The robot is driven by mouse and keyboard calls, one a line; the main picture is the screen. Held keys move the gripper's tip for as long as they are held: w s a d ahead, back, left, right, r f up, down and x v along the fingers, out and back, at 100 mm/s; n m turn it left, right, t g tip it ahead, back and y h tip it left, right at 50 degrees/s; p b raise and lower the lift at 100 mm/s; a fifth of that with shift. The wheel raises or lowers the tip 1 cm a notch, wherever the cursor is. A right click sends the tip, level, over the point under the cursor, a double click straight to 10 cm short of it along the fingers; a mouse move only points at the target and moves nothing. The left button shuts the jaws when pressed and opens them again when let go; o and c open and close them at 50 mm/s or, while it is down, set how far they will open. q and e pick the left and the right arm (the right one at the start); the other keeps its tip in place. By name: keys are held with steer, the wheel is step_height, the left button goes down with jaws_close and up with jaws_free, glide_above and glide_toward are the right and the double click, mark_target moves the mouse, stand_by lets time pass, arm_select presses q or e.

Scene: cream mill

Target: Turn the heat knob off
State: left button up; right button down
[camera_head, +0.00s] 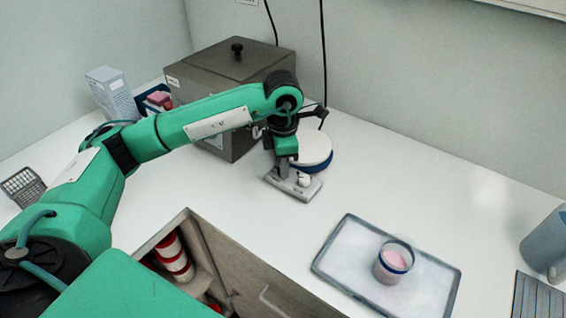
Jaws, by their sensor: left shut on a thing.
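A low grey unit (310,191) stands on the white counter, with a small white rounded piece on it that looks like the heat knob (304,180). A round white top with a dark blue rim (316,150) is just behind it. My left gripper (293,176) points down at this unit and is shut at the knob. Its wrist and fingers hide part of the unit and the round top. The knob's marks are too small to read. My right gripper is out of view.
A grey lidded box (225,75) stands close behind my left arm. A tray (345,262) holds a cup of pink content (393,262). An open drawer (235,262) holds red-and-white containers. A grey jug (547,243) stands far right.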

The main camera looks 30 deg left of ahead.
arm_select(q)
steer(key=shift+r, duration=0.1)
steer(key=o, duration=1)
steer(key=shift+r, duration=0.4)
step_height(320, 180, up, 13)
steer(key=shift+f+b, duration=0.1)
steer(key=shift+b, duration=0.3)
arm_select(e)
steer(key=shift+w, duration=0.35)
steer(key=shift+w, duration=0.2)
